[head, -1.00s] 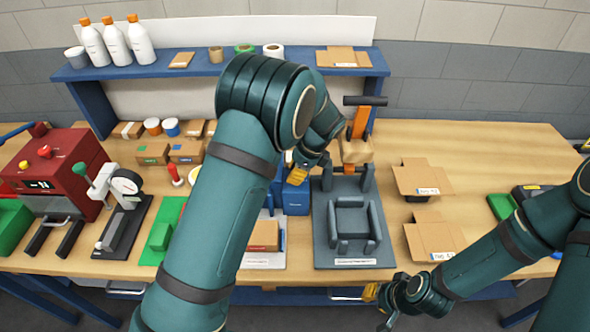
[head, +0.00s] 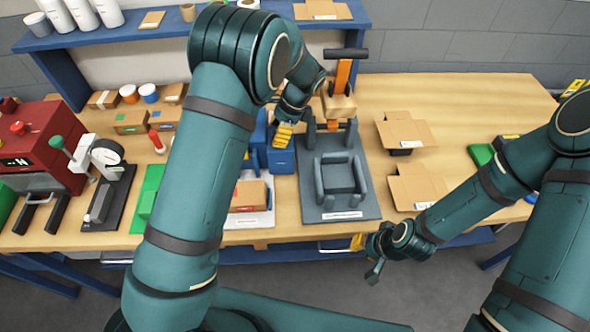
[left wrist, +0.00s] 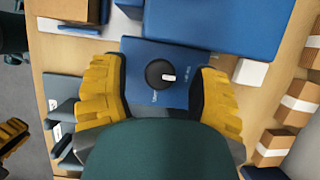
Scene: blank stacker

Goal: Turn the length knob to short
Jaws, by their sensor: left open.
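The length knob (left wrist: 155,73) is a round black dial with a white pointer mark, on a blue panel (left wrist: 172,97) of the blue machine (head: 281,160). In the left wrist view, the yellow fingers of my left gripper (left wrist: 160,95) are open, one on each side of the knob and apart from it. The pointer mark points to the right in that view. Small lettering on the panel is too small to read. In the head view, my left gripper (head: 284,136) is over the machine and the knob is hidden. My right gripper (head: 366,258) hangs at the front table edge.
A grey fixture (head: 341,180) with an orange-handled press stands right of the machine. Folded cardboard pieces (head: 415,188) lie farther right. Left are a dial gauge stand (head: 105,170) and a red machine (head: 45,140). The back right of the table is clear.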

